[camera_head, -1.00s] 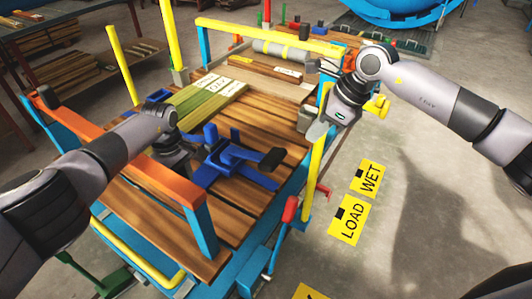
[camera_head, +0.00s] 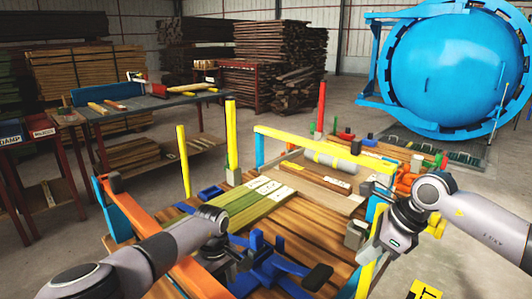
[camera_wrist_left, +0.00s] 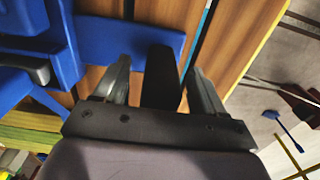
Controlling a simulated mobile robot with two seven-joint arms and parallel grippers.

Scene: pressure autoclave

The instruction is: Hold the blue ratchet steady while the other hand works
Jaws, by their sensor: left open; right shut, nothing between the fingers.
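The blue ratchet (camera_head: 268,268) lies on the wooden deck of the cart, near the bottom of the head view; its lever ends in a black grip (camera_head: 317,277). My left gripper (camera_head: 214,256) is at the ratchet's left side, its fingers mostly hidden there. In the left wrist view its two fingers (camera_wrist_left: 160,90) are apart, with a black bar (camera_wrist_left: 162,70) showing between them in front of a blue part (camera_wrist_left: 125,35). I cannot tell the depth between bar and fingers. My right gripper (camera_head: 368,250) is shut and empty beside a yellow post, apart from the ratchet.
Green planks (camera_head: 245,203) with labels lie behind the ratchet. An orange rail (camera_head: 135,212) borders the cart's left, and a yellow bar (camera_head: 315,143) crosses its far end. Yellow posts (camera_head: 183,160) stand around it. A blue autoclave (camera_head: 445,70) is at the back right.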

